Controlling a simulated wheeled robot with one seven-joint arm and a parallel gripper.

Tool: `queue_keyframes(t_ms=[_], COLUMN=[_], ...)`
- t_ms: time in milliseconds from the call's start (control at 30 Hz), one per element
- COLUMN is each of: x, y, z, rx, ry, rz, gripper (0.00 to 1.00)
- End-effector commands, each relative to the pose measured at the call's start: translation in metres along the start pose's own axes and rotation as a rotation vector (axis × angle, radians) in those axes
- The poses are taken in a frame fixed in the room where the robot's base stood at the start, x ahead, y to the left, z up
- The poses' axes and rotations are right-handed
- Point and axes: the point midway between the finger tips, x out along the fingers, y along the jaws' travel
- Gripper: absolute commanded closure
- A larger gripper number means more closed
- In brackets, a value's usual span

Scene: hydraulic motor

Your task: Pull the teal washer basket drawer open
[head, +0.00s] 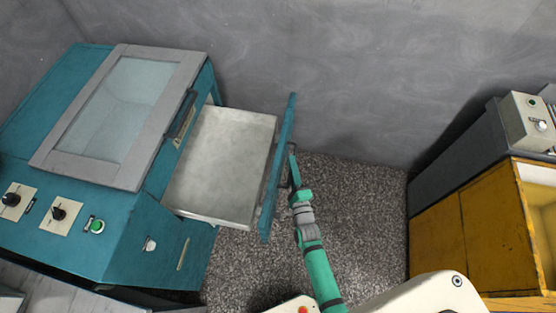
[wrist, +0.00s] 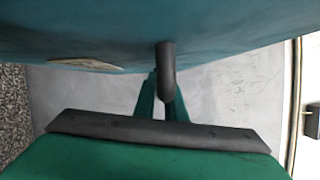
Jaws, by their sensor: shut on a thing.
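The teal washer (head: 150,160) stands at the left in the head view, with a grey-framed window in its lid. Its basket drawer (head: 222,165) is pulled well out to the right, showing a pale, empty-looking interior. The drawer's teal front panel (head: 277,170) is seen nearly edge-on. My gripper (head: 293,170) is at the outer face of this panel. In the wrist view the green fingers (wrist: 160,100) are shut on a dark handle (wrist: 166,72) below the teal panel (wrist: 230,25). The exact finger contact is partly hidden by the handle.
A yellow cabinet (head: 465,230) with a grey top and a control box (head: 528,120) stands at the right. A grey wall (head: 330,70) closes the back. Speckled floor (head: 365,200) is free between the drawer and the cabinet.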

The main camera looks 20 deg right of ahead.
Motion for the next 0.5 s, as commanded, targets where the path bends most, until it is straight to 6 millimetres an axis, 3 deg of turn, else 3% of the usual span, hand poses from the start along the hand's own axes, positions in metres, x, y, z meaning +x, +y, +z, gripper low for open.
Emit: queue_keyframes(t_ms=[200, 500], x=[-0.014, -0.019], y=[-0.007, -0.01], z=[-0.033, -0.046], rx=[-0.002, 0.001], ry=[-0.001, 0.0], rz=[0.001, -0.002], gripper=[1.0, 1.0])
